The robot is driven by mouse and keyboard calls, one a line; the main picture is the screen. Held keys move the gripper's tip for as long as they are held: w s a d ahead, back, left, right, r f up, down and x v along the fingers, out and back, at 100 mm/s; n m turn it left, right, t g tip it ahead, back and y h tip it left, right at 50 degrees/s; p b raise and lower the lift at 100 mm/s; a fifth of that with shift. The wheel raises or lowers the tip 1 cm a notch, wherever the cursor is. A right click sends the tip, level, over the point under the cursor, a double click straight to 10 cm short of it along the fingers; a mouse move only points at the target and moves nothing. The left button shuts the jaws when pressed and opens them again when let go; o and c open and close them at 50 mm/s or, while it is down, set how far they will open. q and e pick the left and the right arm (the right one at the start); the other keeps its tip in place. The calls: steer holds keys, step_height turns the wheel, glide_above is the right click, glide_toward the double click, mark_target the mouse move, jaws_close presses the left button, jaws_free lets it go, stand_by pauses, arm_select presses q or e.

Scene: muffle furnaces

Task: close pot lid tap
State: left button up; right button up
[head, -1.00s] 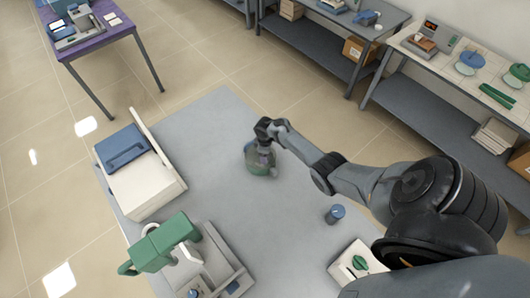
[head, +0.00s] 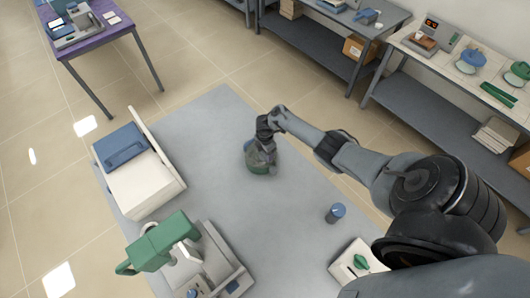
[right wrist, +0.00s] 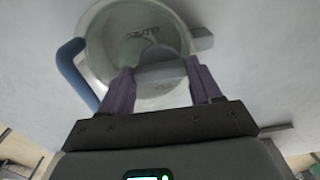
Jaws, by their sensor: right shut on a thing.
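A small pot with a green lower body (head: 258,169) stands on the grey table, under my right gripper (head: 264,145). In the right wrist view a round, pale see-through lid or pot top (right wrist: 112,42) lies under the fingers, with a curved blue handle (right wrist: 72,72) at its left. My right gripper (right wrist: 158,74) has its two purple fingers either side of a grey bar-like grip (right wrist: 160,72) on the lid and is shut on it. Whether the lid sits flush on the pot is hidden. My left gripper is not in view.
A green-and-white device (head: 165,243) is at the front left. A blue-topped cylinder (head: 335,213) and a white block with a green knob (head: 357,264) stand at the right.

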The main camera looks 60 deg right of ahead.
steer(key=shift+n, duration=0.4)
steer(key=o, duration=1.1)
steer(key=shift+c, duration=0.2)
steer(key=shift+r, duration=0.7)
step_height(320, 180, up, 9)
steer(key=p, duration=0.3)
steer(key=shift+r, duration=0.2)
